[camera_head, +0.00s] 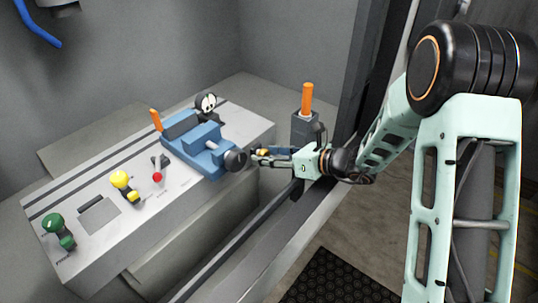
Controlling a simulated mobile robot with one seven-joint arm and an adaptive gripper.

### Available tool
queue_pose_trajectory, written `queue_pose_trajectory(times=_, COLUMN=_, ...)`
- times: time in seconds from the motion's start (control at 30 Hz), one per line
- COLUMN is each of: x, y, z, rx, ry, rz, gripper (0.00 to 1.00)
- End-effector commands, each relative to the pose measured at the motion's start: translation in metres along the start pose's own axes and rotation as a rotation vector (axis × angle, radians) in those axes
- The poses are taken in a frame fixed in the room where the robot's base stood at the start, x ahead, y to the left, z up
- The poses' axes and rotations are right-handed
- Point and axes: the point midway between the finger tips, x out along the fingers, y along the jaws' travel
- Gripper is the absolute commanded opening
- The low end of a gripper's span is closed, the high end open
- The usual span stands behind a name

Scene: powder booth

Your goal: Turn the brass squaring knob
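A blue vise-like fixture (200,142) sits on the grey bench top. A dark round knob (236,159) is at its right end, on the side facing me. A small brass-coloured spot (263,151) shows just behind my gripper; I cannot tell whether it is the brass squaring knob. My gripper (256,160) reaches in from the right, level, with its fingertips close beside the dark knob. I cannot tell whether they touch it. The fingers are too small and too edge-on to tell open from shut.
Yellow (121,181), green (55,226) and red (157,177) controls stand along the bench (178,204). An orange handle (307,98) rises from a grey block behind my arm. A dark upright frame (365,75) stands close behind my arm. A dark mat (340,280) lies on the floor.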

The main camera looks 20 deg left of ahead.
Motion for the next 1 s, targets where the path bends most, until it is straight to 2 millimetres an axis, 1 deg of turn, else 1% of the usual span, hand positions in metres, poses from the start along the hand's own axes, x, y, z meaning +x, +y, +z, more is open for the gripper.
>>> queue_pose_trajectory(times=0.17, x=-0.002, y=0.0, z=0.0, rx=0.0, ry=0.0, rz=-0.001, gripper=0.46)
queue_pose_trajectory(times=0.27, x=-0.011, y=-0.002, z=0.001, rx=0.0, ry=-0.001, rz=-0.004, gripper=0.46)
queue_pose_trajectory(times=0.37, x=-0.028, y=-0.002, z=0.001, rx=0.001, ry=-0.001, rz=-0.006, gripper=0.46)
queue_pose_trajectory(times=0.6, x=-0.08, y=-0.002, z=0.001, rx=-0.001, ry=-0.002, rz=-0.005, gripper=0.46)
queue_pose_trajectory(times=0.7, x=-0.098, y=-0.001, z=0.001, rx=0.0, ry=-0.001, rz=-0.004, gripper=0.46)
queue_pose_trajectory(times=0.83, x=-0.113, y=-0.001, z=0.0, rx=0.0, ry=0.0, rz=-0.002, gripper=0.46)
queue_pose_trajectory(times=1.0, x=-0.12, y=0.0, z=0.0, rx=-0.001, ry=0.0, rz=0.0, gripper=0.46)
